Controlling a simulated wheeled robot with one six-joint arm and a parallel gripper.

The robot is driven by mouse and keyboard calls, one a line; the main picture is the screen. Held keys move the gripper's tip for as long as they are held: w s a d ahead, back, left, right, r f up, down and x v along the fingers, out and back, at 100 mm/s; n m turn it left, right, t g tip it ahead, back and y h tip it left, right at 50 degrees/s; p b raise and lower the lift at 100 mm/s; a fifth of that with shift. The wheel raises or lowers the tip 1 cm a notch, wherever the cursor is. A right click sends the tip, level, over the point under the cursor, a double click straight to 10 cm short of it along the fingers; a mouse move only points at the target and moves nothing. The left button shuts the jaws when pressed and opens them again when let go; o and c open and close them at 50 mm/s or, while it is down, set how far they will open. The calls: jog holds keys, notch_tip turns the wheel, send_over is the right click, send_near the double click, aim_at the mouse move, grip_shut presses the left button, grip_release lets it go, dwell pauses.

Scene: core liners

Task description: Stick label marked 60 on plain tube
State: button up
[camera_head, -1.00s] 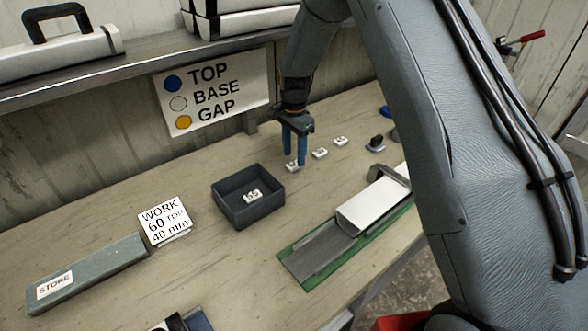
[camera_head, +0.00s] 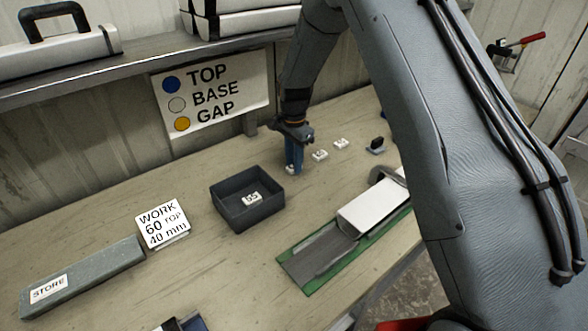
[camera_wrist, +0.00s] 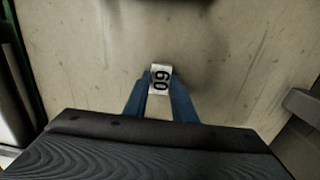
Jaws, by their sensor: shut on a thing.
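My gripper (camera_head: 293,160) points down over the bench, behind and right of the dark tray. Its blue fingers are shut on a small white label (camera_wrist: 161,78) that reads 60 in the wrist view. In the head view only a bit of that label (camera_head: 291,169) shows at the fingertips; I cannot tell whether it still touches the bench. The tube's far end is partly hidden by a grey clamp-like part and my arm.
Two white labels (camera_head: 320,155) (camera_head: 341,143) lie right of my gripper, near a dark-handled stamp (camera_head: 376,146). A dark tray (camera_head: 229,207) holds another label (camera_head: 252,198). A WORK card (camera_head: 163,225) reads 60 TOP 40 mm. A grey STORE block (camera_head: 90,274) lies front left.

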jog(key=shift+r, duration=0.1)
jog(key=shift+r+p, duration=1.3)
jog(key=shift+r, duration=1.65)
jog(key=shift+d, duration=0.1)
